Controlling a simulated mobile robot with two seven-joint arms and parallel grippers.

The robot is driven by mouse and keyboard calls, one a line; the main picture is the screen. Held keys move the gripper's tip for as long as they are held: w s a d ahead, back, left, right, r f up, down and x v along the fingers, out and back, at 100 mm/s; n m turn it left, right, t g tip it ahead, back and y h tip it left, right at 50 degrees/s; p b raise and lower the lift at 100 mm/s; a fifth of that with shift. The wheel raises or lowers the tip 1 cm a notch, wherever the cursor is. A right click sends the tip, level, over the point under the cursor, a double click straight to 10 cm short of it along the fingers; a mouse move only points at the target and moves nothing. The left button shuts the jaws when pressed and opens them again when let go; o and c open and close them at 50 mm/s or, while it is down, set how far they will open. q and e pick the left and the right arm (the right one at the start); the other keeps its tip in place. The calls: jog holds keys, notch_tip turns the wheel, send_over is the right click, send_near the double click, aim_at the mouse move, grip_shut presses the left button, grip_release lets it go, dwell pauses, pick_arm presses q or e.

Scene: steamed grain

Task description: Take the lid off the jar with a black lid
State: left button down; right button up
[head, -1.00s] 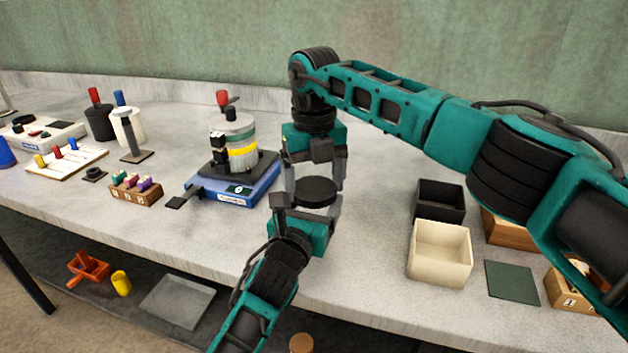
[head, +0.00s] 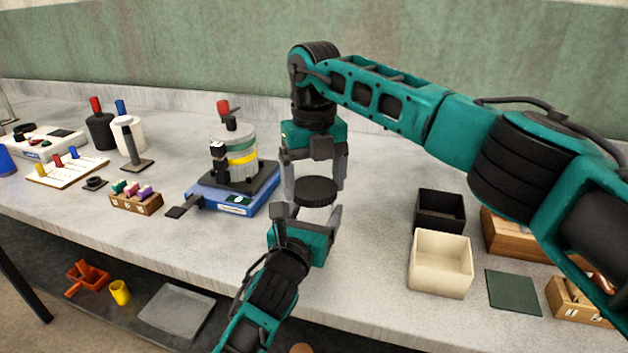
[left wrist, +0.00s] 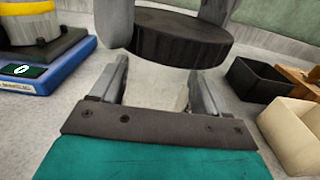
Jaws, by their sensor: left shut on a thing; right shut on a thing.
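The round black lid (head: 316,190) is shut between the fingers of my right gripper (head: 315,184), which points down from above. The lid also shows at the top of the left wrist view (left wrist: 180,38), above and beyond my left fingers. My left gripper (head: 313,213) is just below the lid, pointing up and away, shut on the jar. The jar's body (left wrist: 172,92) is pale or clear and hardly shows between the left fingers. A small gap shows between the lid and the left fingers in the left wrist view.
A blue device (head: 235,203) with a grey canister (head: 234,145) stands left of my grippers. A black box (head: 440,207), a cream box (head: 441,262) and a dark green mat (head: 513,292) lie to the right. The bench between is clear.

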aim_at(314, 187)
jog(key=shift+r, duration=1.95)
pick_arm(q)
grip_release()
jog(key=shift+s, duration=0.1)
